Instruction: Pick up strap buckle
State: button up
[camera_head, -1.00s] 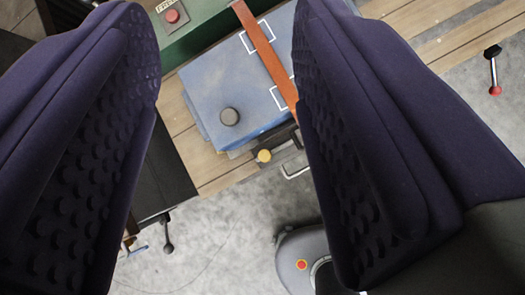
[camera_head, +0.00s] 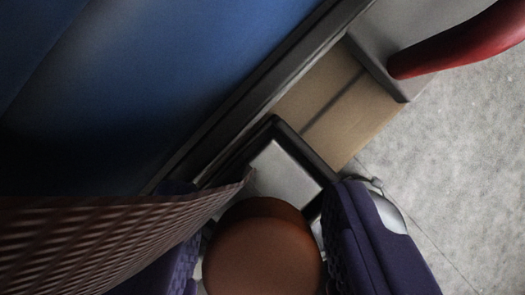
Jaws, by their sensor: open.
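The strap buckle shows close up at the bottom centre, with a pale metal plate (camera_head: 285,172) in a black frame and a round brown-orange knob (camera_head: 262,255) in front of it. A ribbed brown strap (camera_head: 100,245) runs in from the left towards the buckle. My gripper (camera_head: 266,205) is open, with its purple padded fingers on either side of the knob and plate. The left finger is partly hidden behind the strap. I cannot tell whether either finger touches the buckle.
A blue surface (camera_head: 150,80) with a dark edge fills the upper left. A wooden strip (camera_head: 340,115) and a grey block with a red rounded handle (camera_head: 460,45) lie at the upper right. Grey floor (camera_head: 450,160) is open at the right.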

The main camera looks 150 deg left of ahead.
jog(key=shift+w+d+f, duration=0.1)
jog(key=shift+w+f, duration=0.05)
jog(key=shift+f, duration=0.15)
jog(key=shift+r, duration=0.1)
jog(key=shift+c, duration=0.4)
jog(key=c, duration=0.8)
jog(key=shift+o, duration=0.2)
